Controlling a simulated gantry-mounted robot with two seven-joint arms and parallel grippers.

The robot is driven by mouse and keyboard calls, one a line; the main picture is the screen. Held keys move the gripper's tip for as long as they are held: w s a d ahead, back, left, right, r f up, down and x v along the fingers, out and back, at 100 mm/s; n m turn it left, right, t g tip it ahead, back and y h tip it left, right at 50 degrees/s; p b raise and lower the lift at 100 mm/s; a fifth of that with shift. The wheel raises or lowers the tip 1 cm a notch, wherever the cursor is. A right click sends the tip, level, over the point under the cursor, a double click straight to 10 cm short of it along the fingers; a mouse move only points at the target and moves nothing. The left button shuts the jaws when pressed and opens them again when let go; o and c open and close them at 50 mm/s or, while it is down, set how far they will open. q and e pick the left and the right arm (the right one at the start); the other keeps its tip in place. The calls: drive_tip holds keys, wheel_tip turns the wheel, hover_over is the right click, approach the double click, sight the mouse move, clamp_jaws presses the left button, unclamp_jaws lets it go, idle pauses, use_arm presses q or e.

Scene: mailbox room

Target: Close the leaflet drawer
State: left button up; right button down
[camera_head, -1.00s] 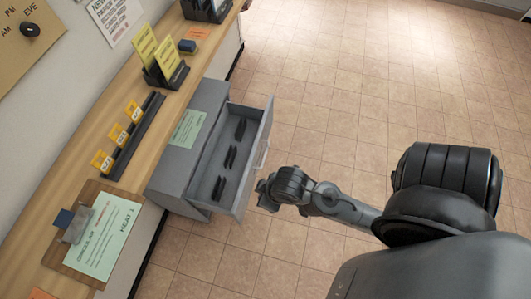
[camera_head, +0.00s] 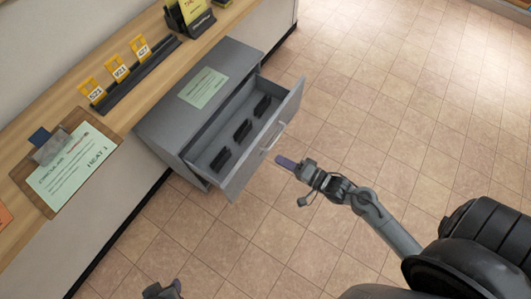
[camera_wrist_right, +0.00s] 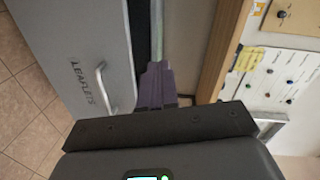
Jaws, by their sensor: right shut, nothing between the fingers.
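The grey leaflet drawer (camera_head: 262,150) stands pulled out of its grey cabinet (camera_head: 165,128) in the head view. Several dark dividers show inside it. Its front carries a pale bar handle (camera_head: 273,136). In the right wrist view the drawer front (camera_wrist_right: 75,35) is labelled LEAFLETS, with the handle (camera_wrist_right: 103,90) left of my fingers. My right gripper (camera_head: 280,160) is shut and empty, outside the drawer front near the handle; it also shows in the right wrist view (camera_wrist_right: 155,72). I cannot tell whether it touches. A dark part, seemingly my left gripper (camera_head: 163,290), is cut off at the bottom edge.
The wooden counter (camera_head: 55,98) runs along the wall beside the cabinet. It bears a clipboard (camera_head: 25,198), a rack with yellow number tags (camera_head: 130,82) and a dark leaflet holder (camera_head: 190,18). The tiled floor (camera_head: 390,100) to the right is clear.

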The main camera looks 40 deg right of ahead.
drive_tip(key=s+d+f+m+t+b, duration=0.1)
drive_tip(key=s+d+f+m+b, duration=0.1)
drive_tip(key=d+f+b, duration=0.45)
drive_tip(key=b, duration=0.4)
approach(257, 144)
drive_tip(key=shift+y, duration=0.3)
drive_tip(key=x, duration=0.5)
drive_tip(key=shift+w+f, duration=0.2)
drive_tip(key=shift+f, duration=0.15)
drive_tip(key=shift+w+a+r+b, duration=0.15)
drive_tip(key=shift+w+a+b, duration=0.15)
drive_tip(key=shift+w+b, duration=0.25)
use_arm(q)
wheel_tip(257, 144, down, 14)
drive_tip(key=shift+r, duration=0.15)
use_arm(e)
drive_tip(key=shift+w, duration=0.1)
